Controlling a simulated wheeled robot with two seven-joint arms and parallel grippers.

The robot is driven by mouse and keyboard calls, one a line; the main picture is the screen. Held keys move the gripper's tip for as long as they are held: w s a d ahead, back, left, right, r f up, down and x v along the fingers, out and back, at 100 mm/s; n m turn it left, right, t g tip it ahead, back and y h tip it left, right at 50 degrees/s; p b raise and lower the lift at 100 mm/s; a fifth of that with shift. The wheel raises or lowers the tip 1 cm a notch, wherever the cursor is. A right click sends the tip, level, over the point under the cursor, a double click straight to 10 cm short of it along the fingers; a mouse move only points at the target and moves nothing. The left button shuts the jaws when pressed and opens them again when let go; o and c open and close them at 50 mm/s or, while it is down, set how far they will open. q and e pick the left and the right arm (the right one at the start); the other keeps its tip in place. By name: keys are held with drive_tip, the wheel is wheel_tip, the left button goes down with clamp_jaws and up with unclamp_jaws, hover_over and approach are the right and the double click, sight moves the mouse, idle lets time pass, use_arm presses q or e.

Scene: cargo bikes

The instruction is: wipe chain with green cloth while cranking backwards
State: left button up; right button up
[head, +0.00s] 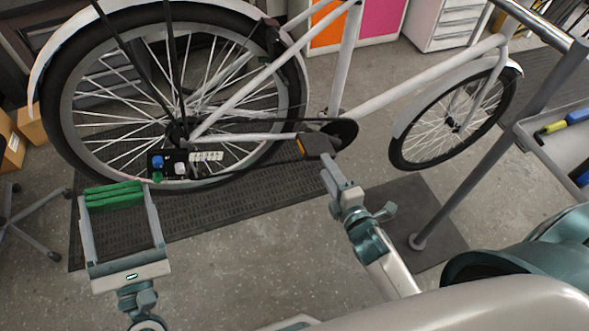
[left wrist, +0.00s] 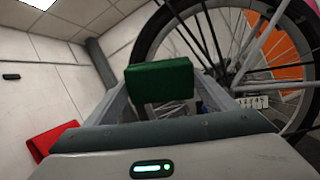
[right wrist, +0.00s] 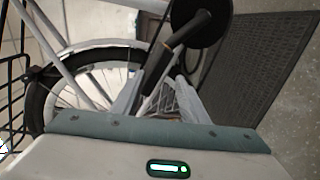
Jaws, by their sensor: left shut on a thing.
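The green cloth (head: 115,195) is a folded block between the fingertips of my left gripper (head: 118,203), which is shut on it. It shows large in the left wrist view (left wrist: 160,82). The cloth is low at the left, below the rear hub (head: 178,130) and apart from it. My right gripper (head: 336,172) is at the dark pedal (head: 318,145). In the right wrist view its fingers lie either side of the pedal (right wrist: 155,70); I cannot tell whether they clamp it.
The white bike's rear wheel (head: 75,95) stands close behind my left gripper. A small black holder (head: 155,160) with blue, white and green items is near the cloth. A grey post (head: 455,180) and a tool tray (head: 550,140) stand at the right. A dark mat (head: 225,205) lies below.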

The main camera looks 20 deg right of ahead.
idle(0.6)
use_arm(q)
drive_tip(key=w+d+f+g, duration=0.1)
drive_tip(key=w+d+f, duration=0.3)
drive_tip(key=d+f, duration=0.3)
drive_tip(key=w+d+f+g, duration=0.1)
drive_tip(key=w+d+f, duration=0.3)
drive_tip(key=f, duration=1.1)
drive_tip(key=w+d+f+g, duration=0.2)
drive_tip(key=w+d+f, duration=0.3)
drive_tip(key=d+f, duration=0.4)
drive_tip(key=shift+d+f, duration=0.3)
drive_tip(key=shift+f, duration=0.65)
drive_tip(key=shift+w, duration=0.1)
drive_tip(key=shift+w, duration=0.15)
drive_tip(key=shift+w, duration=2.55)
drive_tip(key=shift+w, duration=0.1)
use_arm(e)
drive_tip(key=shift+c, duration=0.2)
